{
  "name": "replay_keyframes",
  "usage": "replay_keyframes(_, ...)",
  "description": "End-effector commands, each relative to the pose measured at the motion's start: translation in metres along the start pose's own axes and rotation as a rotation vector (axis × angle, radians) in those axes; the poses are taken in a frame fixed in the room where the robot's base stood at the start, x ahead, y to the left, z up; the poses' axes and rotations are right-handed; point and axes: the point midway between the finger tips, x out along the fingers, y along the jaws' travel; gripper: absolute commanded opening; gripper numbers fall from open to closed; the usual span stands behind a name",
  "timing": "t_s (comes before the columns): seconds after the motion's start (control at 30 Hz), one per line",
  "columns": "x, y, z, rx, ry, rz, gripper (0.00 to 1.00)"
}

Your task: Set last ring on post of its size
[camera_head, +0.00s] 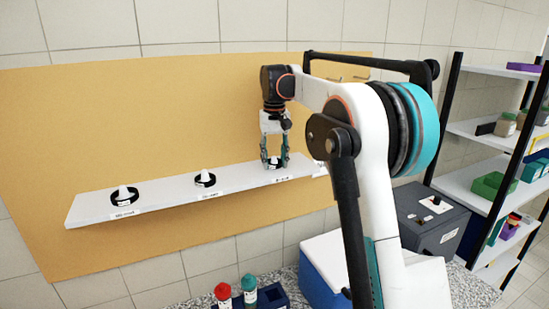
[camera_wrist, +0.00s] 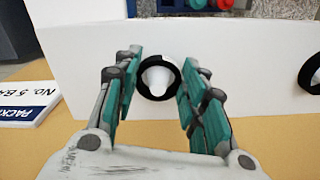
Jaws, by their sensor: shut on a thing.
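My gripper (camera_head: 275,160) is at the right end of the white shelf (camera_head: 165,201), its fingers pointing down. It is shut on a black ring (camera_head: 273,166). In the wrist view the ring (camera_wrist: 157,97) lies between the two teal fingers (camera_wrist: 160,62), and a white cone-shaped post (camera_wrist: 156,78) shows through its middle. I cannot tell whether the ring rests fully on the shelf. A black ring (camera_head: 124,200) lies around the left post (camera_head: 123,190). Another ring (camera_head: 205,183) lies around the middle post (camera_head: 204,175).
The shelf is on a tan board (camera_head: 120,110). A red-capped bottle (camera_head: 223,297) and a green-capped bottle (camera_head: 249,291) stand below it. A blue and white box (camera_head: 325,265) and a grey box (camera_head: 432,222) stand at right, near a shelving rack (camera_head: 470,185).

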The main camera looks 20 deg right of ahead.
Motion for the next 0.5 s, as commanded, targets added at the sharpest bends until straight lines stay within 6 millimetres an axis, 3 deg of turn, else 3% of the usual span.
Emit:
replay_keyframes(0.37, 0.0091, 0.0000, 0.0000, 0.000, 0.000, 0.000, 0.26)
replay_keyframes(0.4, 0.0085, 0.0000, 0.0000, 0.000, 0.000, 0.000, 0.45)
replay_keyframes(0.5, 0.0082, 0.0000, 0.0000, 0.000, 0.000, 0.000, 0.62)
